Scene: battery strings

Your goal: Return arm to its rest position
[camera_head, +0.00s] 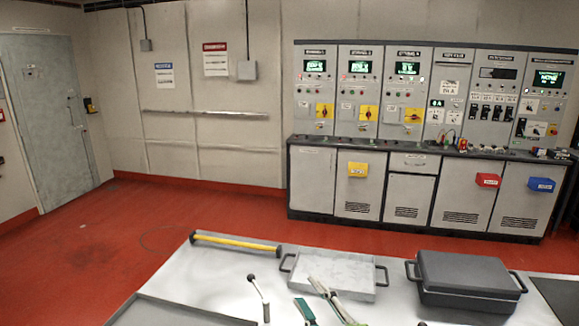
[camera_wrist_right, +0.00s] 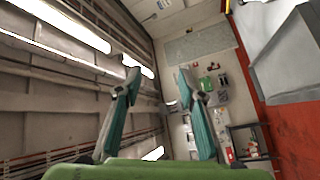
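My right gripper shows in the right wrist view (camera_wrist_right: 158,78), with two teal-and-grey fingers spread apart and nothing between them. In the head view, its green and silver fingers (camera_head: 314,293) appear at the bottom middle, in front of the grey tray. The rest of my right arm is out of the head view. I cannot make out my left gripper in either view.
A grey table (camera_head: 205,262) holds a yellow-handled rod (camera_head: 236,243), a grey two-handled tray (camera_head: 335,276) and a dark lidded case (camera_head: 466,275). A black-tipped rod (camera_head: 258,290) shows at the front. Control cabinets (camera_head: 420,190) stand behind; red floor (camera_head: 120,235) is open at left.

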